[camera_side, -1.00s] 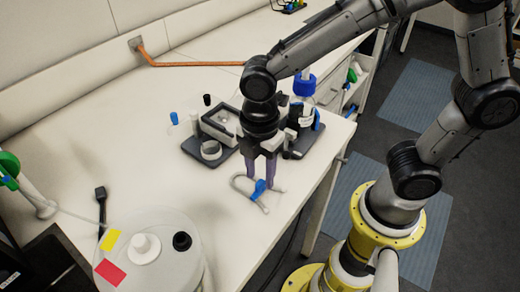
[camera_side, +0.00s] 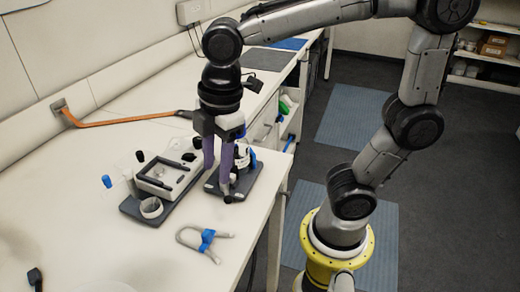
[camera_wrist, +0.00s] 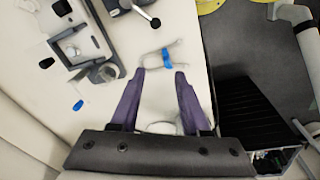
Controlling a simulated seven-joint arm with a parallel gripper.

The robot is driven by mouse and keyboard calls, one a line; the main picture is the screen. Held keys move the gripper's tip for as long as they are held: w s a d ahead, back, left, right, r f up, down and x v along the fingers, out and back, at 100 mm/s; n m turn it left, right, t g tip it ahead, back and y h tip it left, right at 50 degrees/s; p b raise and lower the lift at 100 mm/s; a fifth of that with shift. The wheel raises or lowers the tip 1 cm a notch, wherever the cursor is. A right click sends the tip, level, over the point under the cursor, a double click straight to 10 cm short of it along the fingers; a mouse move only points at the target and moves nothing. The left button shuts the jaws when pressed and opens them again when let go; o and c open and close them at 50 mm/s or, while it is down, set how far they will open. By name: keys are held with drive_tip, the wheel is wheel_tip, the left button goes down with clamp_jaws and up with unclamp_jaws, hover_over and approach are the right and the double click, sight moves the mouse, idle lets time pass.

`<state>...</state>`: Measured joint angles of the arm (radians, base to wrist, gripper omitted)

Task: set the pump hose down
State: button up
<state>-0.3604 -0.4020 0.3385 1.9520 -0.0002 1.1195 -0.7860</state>
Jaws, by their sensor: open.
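The pump hose, a short pale looped piece with a blue clip (camera_side: 207,240), lies on the white bench near its front edge. In the wrist view the hose (camera_wrist: 152,60) with its blue clip lies just beyond my fingertips, apart from them. My gripper (camera_side: 218,176) has two purple fingers, spread apart with nothing held between them. It hangs over the bench behind the hose, in front of a dark-based stand. In the wrist view both fingers of my gripper (camera_wrist: 159,73) show, with a pale object partly visible between them lower down.
A dark stand (camera_side: 240,185) with a partly hidden bottle is close behind my fingers. An orange tube (camera_side: 110,121) runs along the back. The bench left of the hose is clear.

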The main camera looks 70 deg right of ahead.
drive_tip(key=s+d+m+t, duration=0.4)
drive_tip(key=s+d+m, duration=0.3)
drive_tip(key=m, duration=0.6)
drive_tip(key=shift+s+d+f+h, duration=0.15)
drive_tip(key=shift+s+d+h, duration=0.2)
drive_tip(key=shift+d, duration=0.7)
drive_tip(key=shift+c, duration=0.2)
